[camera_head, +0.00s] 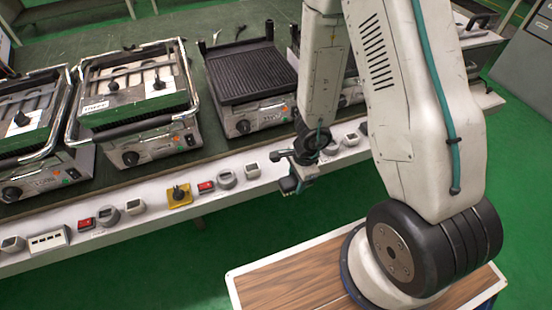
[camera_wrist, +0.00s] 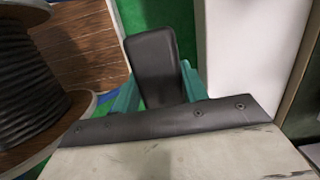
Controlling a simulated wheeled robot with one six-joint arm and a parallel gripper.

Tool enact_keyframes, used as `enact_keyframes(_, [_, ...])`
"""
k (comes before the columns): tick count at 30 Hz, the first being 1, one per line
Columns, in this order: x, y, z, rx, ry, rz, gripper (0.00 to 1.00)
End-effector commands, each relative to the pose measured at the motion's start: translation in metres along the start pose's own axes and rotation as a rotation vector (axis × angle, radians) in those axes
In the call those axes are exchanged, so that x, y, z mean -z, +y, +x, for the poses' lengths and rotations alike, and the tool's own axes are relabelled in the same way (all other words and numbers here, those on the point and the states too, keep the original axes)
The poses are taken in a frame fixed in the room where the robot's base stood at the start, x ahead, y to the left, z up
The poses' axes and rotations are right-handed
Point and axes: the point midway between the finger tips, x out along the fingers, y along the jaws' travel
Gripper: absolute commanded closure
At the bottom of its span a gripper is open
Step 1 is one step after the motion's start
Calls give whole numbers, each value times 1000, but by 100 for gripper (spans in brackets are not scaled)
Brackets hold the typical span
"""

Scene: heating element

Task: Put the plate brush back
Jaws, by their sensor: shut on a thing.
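My gripper (camera_head: 291,184) hangs in front of the table's front edge, below the arm, in the head view. In the wrist view its teal fingers (camera_wrist: 156,92) are shut on a dark, smooth block with rounded corners (camera_wrist: 152,52). I take this to be the plate brush; no bristles show, and its lower part is hidden by the gripper. In the head view the held thing is too small to make out clearly.
Contact grills with chrome handles (camera_head: 137,95) and an open ribbed grill (camera_head: 250,75) stand on the green table (camera_head: 190,52). Switches and knobs, including a red switch (camera_head: 206,186), line its white front ledge (camera_head: 150,212).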

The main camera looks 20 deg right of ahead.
Motion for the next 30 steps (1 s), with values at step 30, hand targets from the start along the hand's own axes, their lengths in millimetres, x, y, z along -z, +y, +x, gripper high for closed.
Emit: enact_keyframes(30, [3,-101,11,8,0,22,85])
